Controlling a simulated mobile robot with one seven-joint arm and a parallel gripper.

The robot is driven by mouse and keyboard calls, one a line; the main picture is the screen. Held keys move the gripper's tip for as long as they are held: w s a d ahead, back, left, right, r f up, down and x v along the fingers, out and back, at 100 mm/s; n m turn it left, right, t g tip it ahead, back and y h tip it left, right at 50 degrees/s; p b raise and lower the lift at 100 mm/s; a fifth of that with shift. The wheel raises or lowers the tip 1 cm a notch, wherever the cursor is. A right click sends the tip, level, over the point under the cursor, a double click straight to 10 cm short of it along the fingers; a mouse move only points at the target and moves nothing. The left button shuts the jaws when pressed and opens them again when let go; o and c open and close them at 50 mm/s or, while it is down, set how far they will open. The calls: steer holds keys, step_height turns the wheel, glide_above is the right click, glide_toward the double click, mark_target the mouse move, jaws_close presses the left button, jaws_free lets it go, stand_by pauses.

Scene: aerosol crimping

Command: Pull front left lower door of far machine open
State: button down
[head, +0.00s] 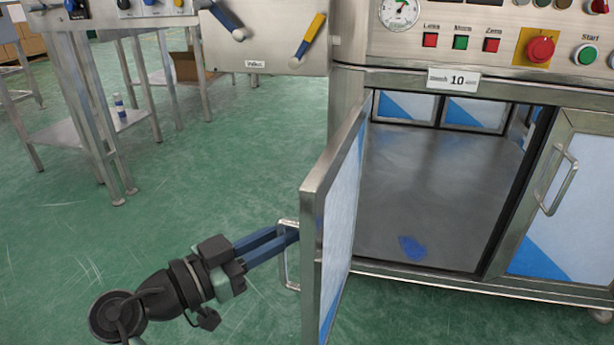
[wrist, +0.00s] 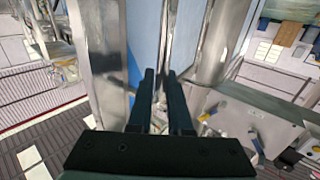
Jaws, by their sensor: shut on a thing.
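The front left lower door (head: 333,230) of the machine stands swung wide open in the head view, its edge toward me. Its metal handle (head: 288,270) is on the door's outer, left side. My gripper (head: 292,235) reaches in from the lower left, its blue fingers shut on the handle. In the wrist view my two dark fingers (wrist: 162,85) point at the handle area in front of the door's blue and white panel (wrist: 143,45). The exact contact on the handle is partly hidden by the fingers.
The machine's lower compartment (head: 430,200) is exposed, with a blue patch (head: 412,248) on its floor. The right lower door (head: 565,215) is closed. Buttons and a gauge (head: 400,12) sit above. A metal table (head: 90,130) stands at the left. Green floor (head: 215,170) left of the door is clear.

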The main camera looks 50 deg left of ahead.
steer(key=shift+s+a+m+h, duration=0.25)
steer(key=shift+a+h, duration=0.15)
steer(key=shift+a, duration=0.25)
steer(key=shift+s+a+m+h, duration=0.1)
steer(key=shift+a+m+h, duration=0.15)
steer(key=shift+a+h, duration=0.25)
steer(key=shift+a, duration=0.1)
steer(key=c, duration=0.8)
jaws_free()
steer(key=shift+c, duration=0.2)
steer(key=shift+s, duration=0.1)
steer(key=s+a+p, duration=0.1)
steer(key=s+p, duration=0.5)
steer(key=s, duration=0.6)
steer(key=shift+s+a, duration=0.25)
steer(key=shift+s, duration=0.15)
